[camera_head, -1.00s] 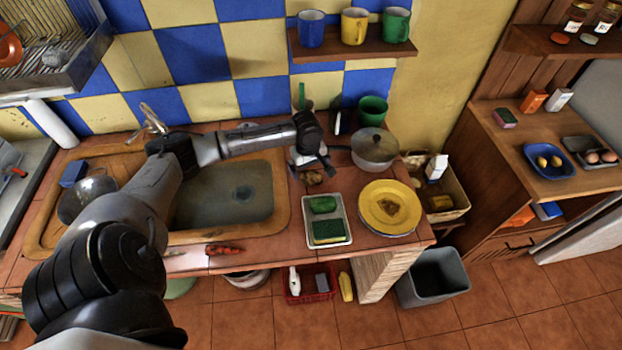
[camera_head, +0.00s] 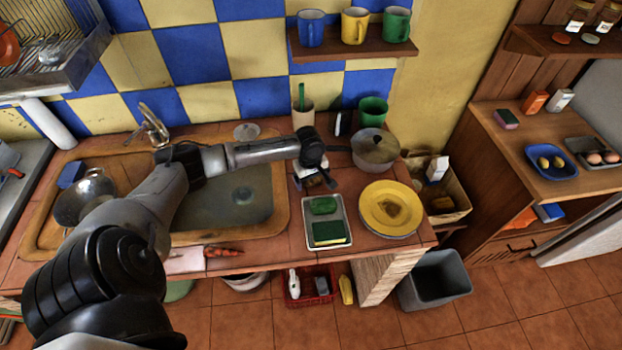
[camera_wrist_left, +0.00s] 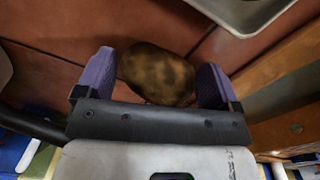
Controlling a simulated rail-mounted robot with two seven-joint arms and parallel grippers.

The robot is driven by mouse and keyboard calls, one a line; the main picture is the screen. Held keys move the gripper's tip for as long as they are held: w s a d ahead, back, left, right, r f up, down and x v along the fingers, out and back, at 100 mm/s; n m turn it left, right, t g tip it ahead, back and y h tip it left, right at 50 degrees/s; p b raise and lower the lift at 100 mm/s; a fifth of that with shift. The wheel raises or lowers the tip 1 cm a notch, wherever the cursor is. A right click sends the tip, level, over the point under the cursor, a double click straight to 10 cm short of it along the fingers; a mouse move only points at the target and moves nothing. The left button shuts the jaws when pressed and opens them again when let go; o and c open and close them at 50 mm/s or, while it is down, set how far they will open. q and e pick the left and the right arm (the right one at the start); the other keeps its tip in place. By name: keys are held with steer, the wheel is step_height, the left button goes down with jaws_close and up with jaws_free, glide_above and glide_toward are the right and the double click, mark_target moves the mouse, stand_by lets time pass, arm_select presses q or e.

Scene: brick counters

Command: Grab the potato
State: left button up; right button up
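The potato (camera_wrist_left: 158,75) is brown and mottled and lies on the tiled counter. My right gripper is not in view.
The white tray (camera_head: 311,242) holds a green item and a sponge just in front of my gripper. A lidded pot (camera_head: 376,148) and a yellow plate (camera_head: 372,213) are to the right. The sink (camera_head: 280,190) is to the left.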

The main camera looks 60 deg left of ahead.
arm_select(q)
steer(key=c, duration=0.7)
